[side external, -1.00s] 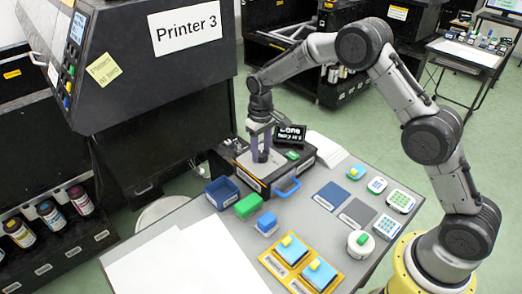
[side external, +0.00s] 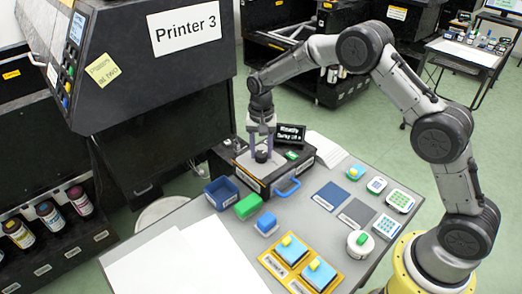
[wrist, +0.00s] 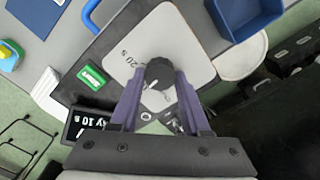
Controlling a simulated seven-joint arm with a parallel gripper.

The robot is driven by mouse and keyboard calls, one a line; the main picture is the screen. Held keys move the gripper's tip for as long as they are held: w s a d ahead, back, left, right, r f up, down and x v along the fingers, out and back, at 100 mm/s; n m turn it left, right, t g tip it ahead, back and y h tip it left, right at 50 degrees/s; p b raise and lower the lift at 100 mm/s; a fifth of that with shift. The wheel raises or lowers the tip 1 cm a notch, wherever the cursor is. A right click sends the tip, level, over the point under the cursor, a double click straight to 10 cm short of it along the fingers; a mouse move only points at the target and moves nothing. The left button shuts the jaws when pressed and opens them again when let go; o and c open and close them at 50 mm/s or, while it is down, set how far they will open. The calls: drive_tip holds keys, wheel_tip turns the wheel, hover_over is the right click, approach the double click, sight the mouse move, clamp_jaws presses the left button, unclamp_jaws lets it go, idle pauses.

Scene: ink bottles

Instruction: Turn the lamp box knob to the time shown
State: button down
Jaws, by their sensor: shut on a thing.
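The lamp box (side external: 297,165) is a black case with a light top plate (wrist: 185,32) and a blue handle, near the table's back edge. Its round black knob (wrist: 158,72) carries a white pointer mark, and a "20 s" marking shows beside it on the plate. My gripper (side external: 262,158) points down over the plate, its two purple fingers shut on the knob's sides. In the wrist view the gripper (wrist: 157,92) hides part of the plate and other markings. A small black display (side external: 289,135) behind the box has white text; its lower line seems to read a 10 s delay.
A green button (wrist: 93,76) sits on the box beside the plate. A blue open bin (side external: 222,192), a green block (side external: 250,205) and a blue block (side external: 266,222) stand in front. The printer (side external: 160,75) rises at the left. White sheets (side external: 170,265) cover the near left table.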

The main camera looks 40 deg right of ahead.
sight(261, 153)
drive_tip(key=shift+r+m, duration=0.1)
drive_tip(key=shift+m, duration=0.4)
drive_tip(key=shift+c, duration=1.9)
unclamp_jaws()
wheel_tip(261, 153, up, 14)
